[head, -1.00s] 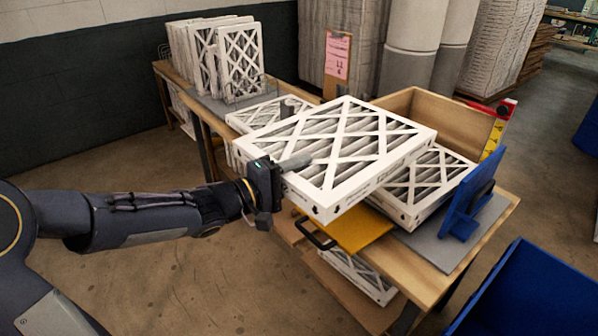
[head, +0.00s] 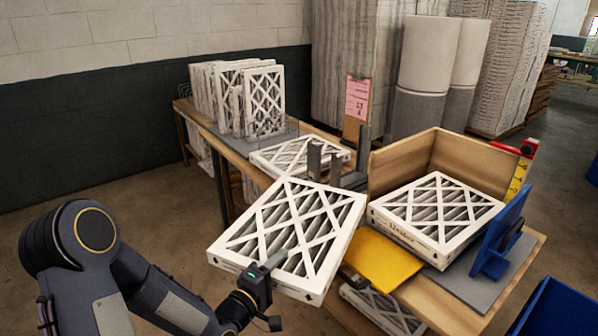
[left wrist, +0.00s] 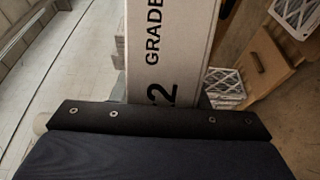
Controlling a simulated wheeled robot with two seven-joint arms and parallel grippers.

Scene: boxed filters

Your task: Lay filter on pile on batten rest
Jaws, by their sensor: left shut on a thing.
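A white-framed pleated filter (head: 290,230) with a lattice face is held by my left gripper (head: 268,268) at its near edge. It is tilted in the air in front of the bench. In the left wrist view its white side (left wrist: 170,45) shows printed letters, and the gripper is shut on it. Another filter (head: 300,154) lies flat on the bench behind, beside dark grey uprights (head: 315,160). One more filter (head: 437,208) lies inside a wooden corner (head: 402,162). The batten rest is not clear to make out. My right gripper is not in view.
Several filters (head: 262,100) stand in a rack at the bench's far left. A yellow plate (head: 383,262), a blue bracket (head: 500,240) and a red-yellow post (head: 520,168) are at the right. A pink sheet (head: 357,97) stands behind. A blue bin (head: 555,310) is front right.

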